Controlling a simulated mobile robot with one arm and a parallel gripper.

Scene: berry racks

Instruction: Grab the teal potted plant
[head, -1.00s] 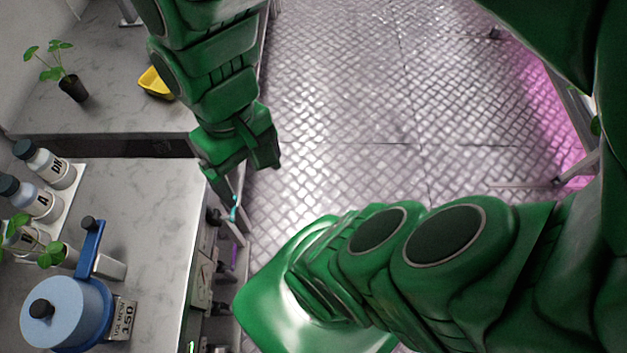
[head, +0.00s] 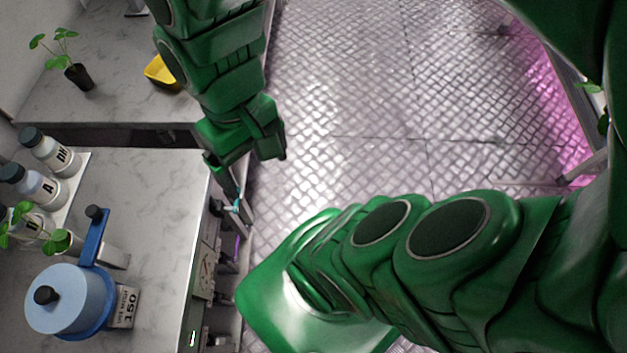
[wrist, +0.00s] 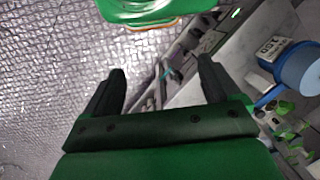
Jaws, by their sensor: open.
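I see no plant in a clearly teal pot. A leafy green plant in a dark pot (head: 78,77) stands on the far counter at upper left in the head view. Another leafy plant (head: 22,222) shows at the left edge near the bottles; its pot is mostly hidden. A small teal item (head: 237,204) shows at the cabinet side just below my gripper; I cannot tell what it is. My gripper (wrist: 161,68) is open and empty in the wrist view, its fingers spread above the floor and cabinet side. In the head view it hangs beside the counter edge.
A blue lidded pot (head: 68,300) with a label stands on the near counter (head: 150,230), beside a rack of white bottles (head: 50,152). A yellow tray (head: 160,72) sits on the far counter. The metal floor (head: 400,90) is open to the right.

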